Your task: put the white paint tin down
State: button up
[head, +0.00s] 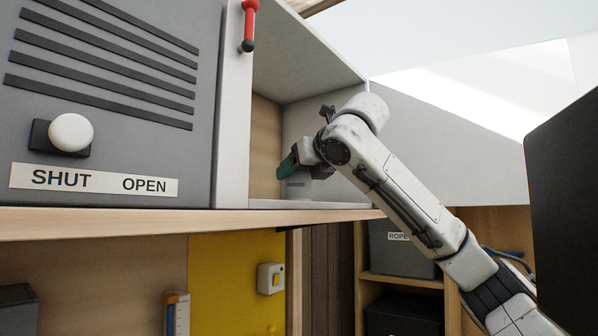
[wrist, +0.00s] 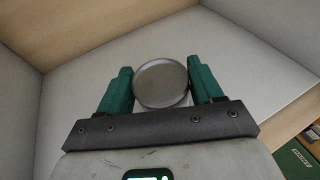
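The white paint tin (head: 298,188) is upright inside the open cupboard compartment, low down by its floor. I cannot tell whether its base touches the floor. In the wrist view its round grey metal lid (wrist: 161,83) sits between the two green fingers of my gripper (wrist: 161,88), which press against its sides with no clear gap. In the head view my gripper (head: 290,164) reaches in from the right, above and around the top of the tin. The tin's lower body is hidden in the wrist view.
The compartment floor (head: 350,204) is bare around the tin, with side and back walls close by. A grey sliding door (head: 105,120) with a white knob (head: 71,132) and a SHUT/OPEN label stands left. A red-handled lever (head: 249,22) is on the frame. A ROPE box (head: 400,250) sits below.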

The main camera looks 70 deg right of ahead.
jog(key=o, duration=0.4)
jog(key=shift+r, duration=0.1)
jog(key=shift+s+r, duration=0.1)
jog(key=b+v, duration=0.3)
jog(key=v, duration=0.9)
